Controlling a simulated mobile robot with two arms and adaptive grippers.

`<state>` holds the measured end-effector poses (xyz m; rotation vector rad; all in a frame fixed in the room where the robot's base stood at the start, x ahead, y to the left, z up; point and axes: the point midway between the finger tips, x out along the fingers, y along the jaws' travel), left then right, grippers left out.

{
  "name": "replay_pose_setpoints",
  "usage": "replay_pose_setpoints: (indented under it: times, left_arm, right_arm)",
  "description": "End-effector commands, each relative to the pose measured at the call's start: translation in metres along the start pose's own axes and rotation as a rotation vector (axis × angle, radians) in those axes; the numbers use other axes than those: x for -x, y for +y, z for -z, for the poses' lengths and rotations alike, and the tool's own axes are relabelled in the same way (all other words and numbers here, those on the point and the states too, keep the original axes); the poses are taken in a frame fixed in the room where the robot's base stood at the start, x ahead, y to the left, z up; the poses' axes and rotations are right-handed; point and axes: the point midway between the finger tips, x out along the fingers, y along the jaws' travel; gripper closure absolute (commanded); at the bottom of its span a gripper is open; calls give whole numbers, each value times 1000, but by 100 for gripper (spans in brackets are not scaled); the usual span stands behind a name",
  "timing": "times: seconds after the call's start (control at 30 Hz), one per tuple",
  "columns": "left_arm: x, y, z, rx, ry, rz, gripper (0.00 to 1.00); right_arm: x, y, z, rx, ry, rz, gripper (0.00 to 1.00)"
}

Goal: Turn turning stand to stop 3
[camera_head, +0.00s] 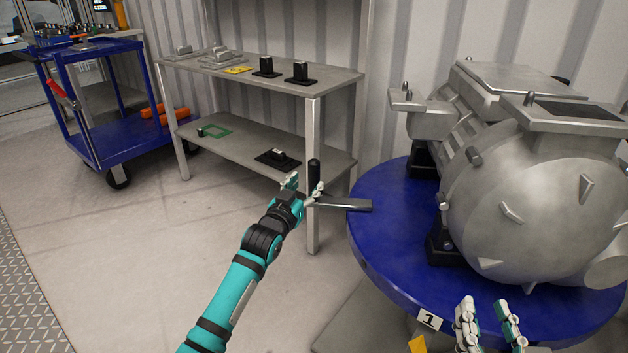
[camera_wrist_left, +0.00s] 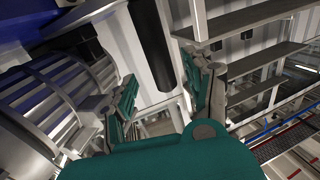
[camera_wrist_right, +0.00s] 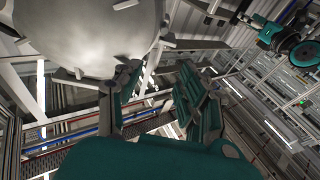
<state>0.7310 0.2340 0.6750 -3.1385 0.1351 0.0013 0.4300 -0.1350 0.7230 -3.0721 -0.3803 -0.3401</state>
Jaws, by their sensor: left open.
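The turning stand (camera_head: 385,255) is a blue round table carrying a large grey drive unit (camera_head: 540,200). A white label "1" (camera_head: 429,320) sits on its front rim. A grey bar (camera_head: 343,204) sticks out from its left side, with an upright black handle (camera_head: 314,172) at the end. My left gripper (camera_head: 304,187) is open at the handle. In the left wrist view the black handle (camera_wrist_left: 152,45) shows between the spread fingers; I cannot tell whether they touch it. My right gripper (camera_head: 488,325) is open and empty in front of the stand's near rim.
A grey shelf (camera_head: 340,78) with small parts stands behind the handle, its near leg (camera_head: 313,150) close by. A blue cart (camera_head: 125,140) stands at the far left. A yellow marker (camera_head: 417,344) shows below the rim. The floor (camera_head: 130,260) at left is clear.

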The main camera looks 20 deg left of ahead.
Motion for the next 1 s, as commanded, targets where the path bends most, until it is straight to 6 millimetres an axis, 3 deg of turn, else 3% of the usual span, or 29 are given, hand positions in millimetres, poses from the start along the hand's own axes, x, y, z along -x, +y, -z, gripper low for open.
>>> replay_pose_setpoints:
  times: [0.2, 0.43, 0.83, 1.0]
  left_arm:
    - [-34, 0, -1, 0, 1, 0, 47]
    - [-54, 1, -1, 0, 1, -1, 47]
    - [-59, 0, 0, 0, 0, 0, 47]
    - [-58, 0, 0, 0, 0, 0, 67]
  right_arm:
    - [4, -6, 42, -9, 261, 14, 60]
    - [15, -9, 72, -17, 443, 21, 60]
    - [19, -10, 81, -19, 495, 23, 60]
    - [19, -10, 81, -19, 494, 23, 60]
